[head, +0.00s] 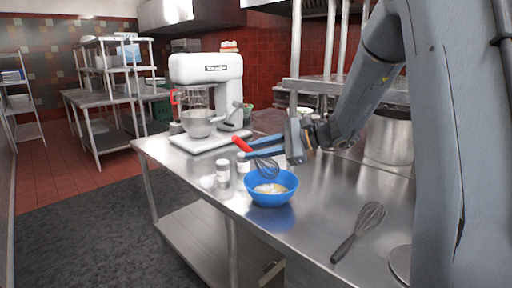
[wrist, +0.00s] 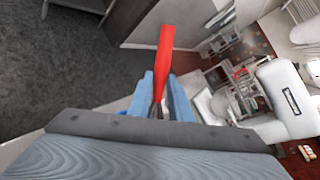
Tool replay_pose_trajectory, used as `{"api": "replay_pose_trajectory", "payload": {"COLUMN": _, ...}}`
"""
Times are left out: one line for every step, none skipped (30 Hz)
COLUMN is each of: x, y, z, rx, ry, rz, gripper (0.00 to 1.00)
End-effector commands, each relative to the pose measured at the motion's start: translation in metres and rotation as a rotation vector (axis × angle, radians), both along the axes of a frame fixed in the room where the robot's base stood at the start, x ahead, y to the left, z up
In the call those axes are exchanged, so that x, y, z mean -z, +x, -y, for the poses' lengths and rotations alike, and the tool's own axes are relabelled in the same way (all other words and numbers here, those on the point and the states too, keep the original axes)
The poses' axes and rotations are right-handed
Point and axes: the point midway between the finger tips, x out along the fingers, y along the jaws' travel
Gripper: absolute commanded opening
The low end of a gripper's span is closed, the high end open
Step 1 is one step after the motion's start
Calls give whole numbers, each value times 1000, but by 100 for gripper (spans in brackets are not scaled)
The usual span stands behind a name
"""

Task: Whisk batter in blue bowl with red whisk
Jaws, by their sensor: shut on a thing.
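The red whisk has a red handle (head: 241,144) and a wire head (head: 265,167). My gripper (head: 245,156) is shut on it just below the red handle. The whisk is tilted, with its handle up to the left and its wires pointing down at the blue bowl (head: 271,198). The bowl stands on the steel counter with pale batter (head: 270,188) in it. The wires are over or at the bowl's back rim; I cannot tell whether they touch the batter.
Small shakers (head: 222,173) stand left of the bowl. A white stand mixer (head: 206,90) is behind them. A second whisk with a dark handle (head: 358,233) lies to the right. A large pot (head: 387,138) is at the back right.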

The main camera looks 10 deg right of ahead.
Motion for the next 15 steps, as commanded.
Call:
{"api": "replay_pose_trajectory", "payload": {"x": 7, "y": 1, "z": 0, "rx": 0, "ry": 0, "rz": -1, "gripper": 0}}
{"api": "replay_pose_trajectory", "payload": {"x": 10, "y": 1, "z": 0, "rx": 0, "ry": 0, "rz": 0, "gripper": 0}}
{"api": "replay_pose_trajectory", "payload": {"x": 13, "y": 1, "z": 0, "rx": 0, "ry": 0, "rz": 0, "gripper": 0}}
{"api": "replay_pose_trajectory", "payload": {"x": 16, "y": 1, "z": 0, "rx": 0, "ry": 0, "rz": 0, "gripper": 0}}
{"api": "replay_pose_trajectory", "payload": {"x": 19, "y": 0, "z": 0, "rx": 0, "ry": 0, "rz": 0, "gripper": 0}}
{"api": "replay_pose_trajectory", "payload": {"x": 22, "y": 0, "z": 0, "rx": 0, "ry": 0, "rz": -1, "gripper": 0}}
{"api": "replay_pose_trajectory", "payload": {"x": 25, "y": 0, "z": 0, "rx": 0, "ry": 0, "rz": -1, "gripper": 0}}
{"api": "replay_pose_trajectory", "payload": {"x": 27, "y": 0, "z": 0, "rx": 0, "ry": 0, "rz": -1, "gripper": 0}}
{"api": "replay_pose_trajectory", "payload": {"x": 30, "y": 0, "z": 0, "rx": 0, "ry": 0, "rz": -1, "gripper": 0}}
{"api": "replay_pose_trajectory", "payload": {"x": 32, "y": 0, "z": 0, "rx": 0, "ry": 0, "rz": -1, "gripper": 0}}
{"api": "replay_pose_trajectory", "payload": {"x": 34, "y": 0, "z": 0, "rx": 0, "ry": 0, "rz": -1, "gripper": 0}}
{"api": "replay_pose_trajectory", "payload": {"x": 36, "y": 0, "z": 0, "rx": 0, "ry": 0, "rz": -1, "gripper": 0}}
{"api": "replay_pose_trajectory", "payload": {"x": 37, "y": 0, "z": 0, "rx": 0, "ry": 0, "rz": -1, "gripper": 0}}
{"api": "replay_pose_trajectory", "payload": {"x": 39, "y": 0, "z": 0, "rx": 0, "ry": 0, "rz": 0, "gripper": 0}}
{"api": "replay_pose_trajectory", "payload": {"x": 40, "y": 0, "z": 0, "rx": 0, "ry": 0, "rz": 0, "gripper": 0}}
